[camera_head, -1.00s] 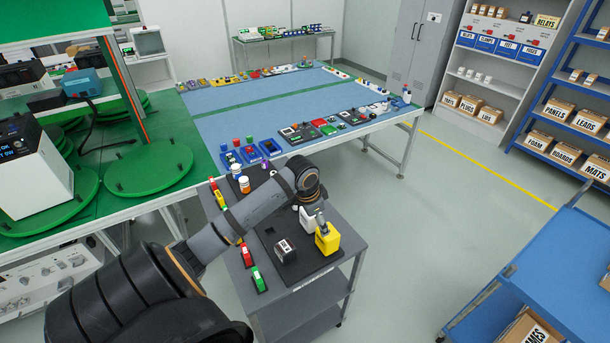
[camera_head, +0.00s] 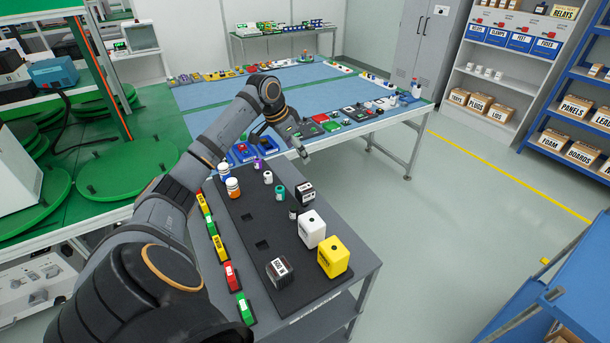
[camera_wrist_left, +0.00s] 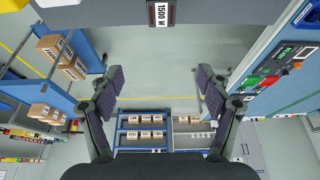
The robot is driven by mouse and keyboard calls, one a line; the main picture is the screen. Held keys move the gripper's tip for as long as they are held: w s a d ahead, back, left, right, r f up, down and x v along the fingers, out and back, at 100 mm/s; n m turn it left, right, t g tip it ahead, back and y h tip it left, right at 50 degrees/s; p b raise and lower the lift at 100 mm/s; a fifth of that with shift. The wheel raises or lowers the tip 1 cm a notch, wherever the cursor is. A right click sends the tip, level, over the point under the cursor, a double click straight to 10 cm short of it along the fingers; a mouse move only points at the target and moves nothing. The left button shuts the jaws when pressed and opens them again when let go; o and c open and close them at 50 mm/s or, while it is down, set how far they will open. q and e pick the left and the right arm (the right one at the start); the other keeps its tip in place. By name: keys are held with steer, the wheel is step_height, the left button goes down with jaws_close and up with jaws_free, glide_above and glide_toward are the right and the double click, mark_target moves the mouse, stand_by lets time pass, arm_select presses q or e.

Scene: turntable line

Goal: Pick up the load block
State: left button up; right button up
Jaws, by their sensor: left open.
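Two dark blocks with white labels are on the cart's black mat: one at the front (camera_head: 280,270), one at the back right edge (camera_head: 305,193). A dark block labelled 1500 W (camera_wrist_left: 158,15) is cut off at the top edge of the left wrist view. I cannot tell for certain which dark block this is. My left gripper (camera_head: 300,142) is beyond the back of the cart, raised, apart from the blocks. In the left wrist view its fingers (camera_wrist_left: 162,82) are spread with nothing between them. My right gripper is not in view.
A white block (camera_head: 311,229) and a yellow block (camera_head: 334,257) stand at the mat's right side. Small bottles (camera_head: 233,188) stand at its back left. Coloured switches (camera_head: 211,228) line the left edge. A blue-topped table (camera_head: 220,100) is behind.

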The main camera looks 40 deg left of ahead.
arm_select(q)
steer(key=b, duration=0.9)
glide_above(304, 185)
steer(key=s, duration=0.2)
steer(key=f, duration=1.1)
steer(key=shift+s+a+f, duration=0.1)
steer(key=shift+s+a, duration=0.05)
steer(key=shift+a, duration=0.25)
steer(key=shift+f, duration=0.15)
steer(key=shift+s+d+r, duration=0.15)
steer(key=shift+d+r, duration=0.05)
steer(key=p+x, duration=0.1)
steer(key=x, duration=0.4)
steer(key=shift+d+p+x, duration=0.2)
steer(key=shift+p+x, duration=0.05)
steer(key=shift+x, duration=1.1)
steer(key=shift+d+p+x, duration=0.15)
steer(key=shift+p+x, duration=0.05)
steer(key=shift+x, duration=1.2)
steer(key=shift+s, duration=0.25)
steer(key=shift+c, duration=1.3)
steer(key=c, duration=1)
steer(key=shift+r, duration=0.1)
jaws_close()
